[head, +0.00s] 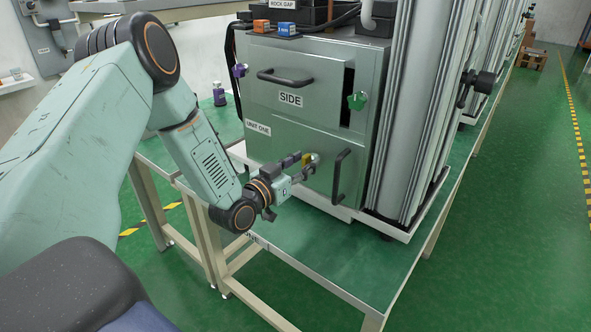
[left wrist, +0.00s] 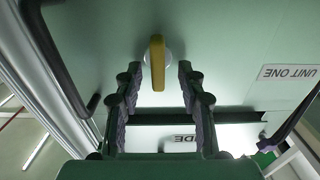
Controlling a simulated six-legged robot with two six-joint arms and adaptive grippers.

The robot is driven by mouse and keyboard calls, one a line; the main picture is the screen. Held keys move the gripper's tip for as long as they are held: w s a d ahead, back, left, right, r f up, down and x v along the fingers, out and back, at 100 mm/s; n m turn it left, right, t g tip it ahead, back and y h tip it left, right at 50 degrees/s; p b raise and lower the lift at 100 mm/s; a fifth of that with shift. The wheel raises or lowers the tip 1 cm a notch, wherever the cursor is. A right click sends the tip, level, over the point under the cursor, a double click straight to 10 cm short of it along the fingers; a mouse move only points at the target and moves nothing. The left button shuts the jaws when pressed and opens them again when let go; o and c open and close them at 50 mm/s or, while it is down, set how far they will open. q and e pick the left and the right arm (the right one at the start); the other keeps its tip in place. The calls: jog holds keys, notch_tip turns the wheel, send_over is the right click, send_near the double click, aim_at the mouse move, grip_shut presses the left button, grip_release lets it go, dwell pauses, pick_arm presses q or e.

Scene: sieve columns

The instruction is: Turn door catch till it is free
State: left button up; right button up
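The door catch is a small yellow lever on a round pale base, on the front of the lower door of the grey cabinet marked UNIT ONE. In the left wrist view the catch (left wrist: 157,62) points straight along the picture's vertical. My left gripper (left wrist: 160,72) is open, with one finger on each side of the catch and a gap on both sides. In the head view my left gripper (head: 302,166) is close to the lower door (head: 318,182), and its fingers partly hide the catch (head: 304,158). My right gripper is not in view.
A black vertical handle (head: 341,173) is on the lower door, right of the catch. The green bench top (head: 300,235) in front is clear.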

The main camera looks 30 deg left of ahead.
pick_arm(q)
jog(key=shift+d, duration=0.1)
jog(key=shift+s+r, duration=0.1)
jog(key=shift+c, duration=0.8)
grip_shut()
